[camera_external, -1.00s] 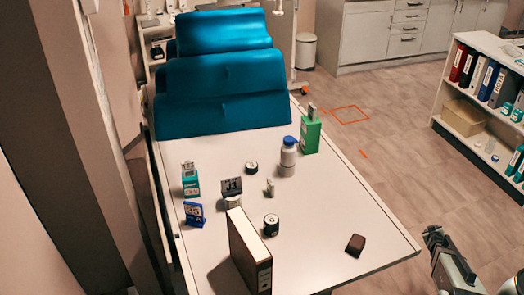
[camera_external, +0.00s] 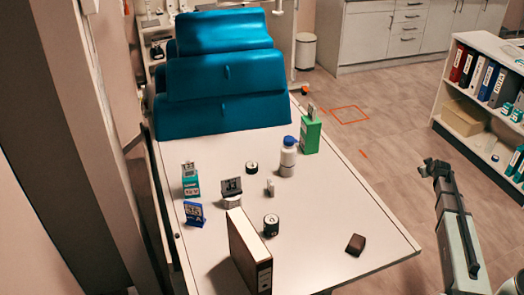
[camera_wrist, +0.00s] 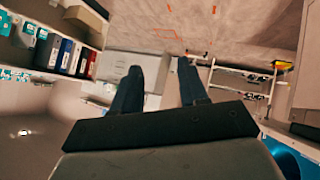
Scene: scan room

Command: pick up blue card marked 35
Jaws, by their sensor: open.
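The blue card (camera_external: 194,212) marked 35 stands upright near the left edge of the white table (camera_external: 310,225) in the external view. A brown binder standing on edge is to its right. My gripper (camera_external: 433,166) is at the right of the external view, off the table's right side and far from the card. In the wrist view my gripper (camera_wrist: 158,80) shows two dark fingers spread apart with nothing between them. The card does not show in the wrist view.
On the table are the binder (camera_external: 240,240), a dark round tin (camera_external: 271,224), a white bottle with blue cap (camera_external: 288,158), a green box (camera_external: 310,133), a teal box (camera_external: 190,185) and a dark block (camera_external: 355,244). A shelf (camera_external: 470,130) stands right. The table's front right is mostly clear.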

